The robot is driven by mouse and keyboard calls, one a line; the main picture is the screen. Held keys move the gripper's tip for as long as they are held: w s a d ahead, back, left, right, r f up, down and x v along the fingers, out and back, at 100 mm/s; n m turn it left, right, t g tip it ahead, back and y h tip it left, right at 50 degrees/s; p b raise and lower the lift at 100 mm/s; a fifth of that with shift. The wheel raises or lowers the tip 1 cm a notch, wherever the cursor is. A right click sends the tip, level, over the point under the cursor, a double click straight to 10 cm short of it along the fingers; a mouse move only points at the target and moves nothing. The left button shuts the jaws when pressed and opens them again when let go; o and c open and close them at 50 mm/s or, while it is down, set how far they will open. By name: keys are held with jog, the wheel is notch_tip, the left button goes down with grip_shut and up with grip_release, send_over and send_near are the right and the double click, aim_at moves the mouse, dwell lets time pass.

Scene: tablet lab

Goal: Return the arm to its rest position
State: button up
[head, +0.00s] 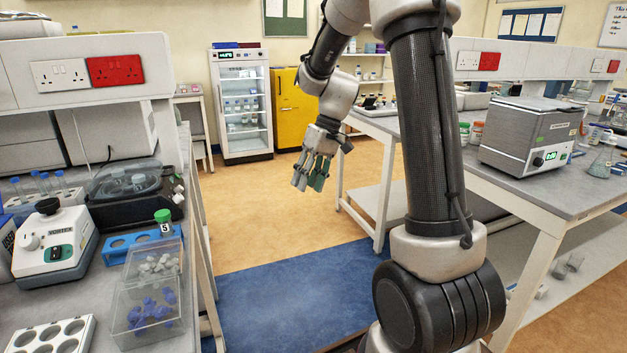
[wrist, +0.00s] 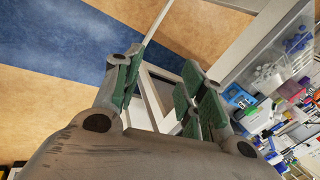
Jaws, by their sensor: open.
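My arm is folded over the middle of the head view, with its upper links raised and the forearm hanging down. My gripper (head: 313,172) points down over the open floor between the left and right benches. Its green-padded fingers are apart with nothing between them. In the wrist view the fingers (wrist: 160,95) also stand apart and empty, with the floor and a bench frame beyond them.
The left bench (head: 203,262) holds a vortex mixer (head: 52,243), a blue rack (head: 118,250) and clear boxes (head: 150,305). The right bench (head: 560,195) carries a grey heating unit (head: 528,136). A glass-door fridge (head: 241,105) and yellow cabinet (head: 293,110) stand behind. The aisle floor is clear.

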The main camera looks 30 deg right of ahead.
dwell(0.5)
jog(key=s+d+r+m+t+h, duration=0.1)
jog(key=s+r, duration=0.4)
jog(key=s, duration=0.7)
jog(key=s+d+r+m+t+h, duration=0.1)
jog(key=s+r, duration=0.4)
jog(key=s, duration=0.7)
jog(key=shift+s+d+r+t+h, duration=0.15)
jog(key=shift+s+d+t+h, duration=0.35)
jog(key=shift+t+h, duration=0.65)
jog(key=shift+o, duration=0.4)
jog(key=shift+w, duration=0.1)
